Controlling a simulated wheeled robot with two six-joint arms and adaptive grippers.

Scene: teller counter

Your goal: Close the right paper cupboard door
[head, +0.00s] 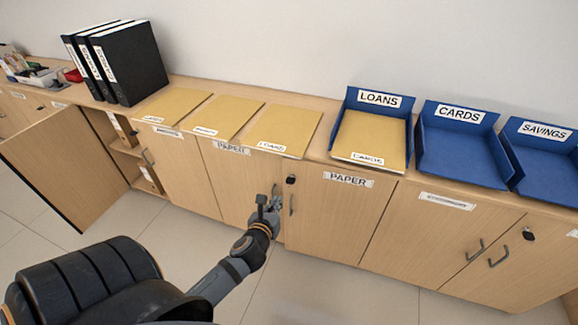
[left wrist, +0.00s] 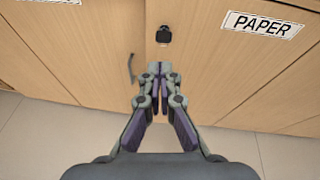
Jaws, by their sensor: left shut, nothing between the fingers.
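The right paper cupboard door (head: 330,220) is pale wood with a PAPER label (head: 348,179), a black lock (head: 291,180) and a small grey handle (head: 291,205) at its left edge. It looks flush with the cupboard front; I cannot tell if a slight gap remains. The left paper door (head: 240,183) beside it also looks shut. My left gripper (head: 268,203) is shut and empty in front of the seam between the doors. In the left wrist view its fingertips (left wrist: 160,70) are below the lock (left wrist: 163,35), near or against the door; contact is unclear. My right gripper is not in view.
A cupboard door (head: 65,165) stands open at the left, showing shelves. Black binders (head: 125,65), yellow folders (head: 285,130) and blue trays (head: 460,150) are on the counter. Another pair of doors with handles (head: 497,256) is at the right. The tiled floor in front is clear.

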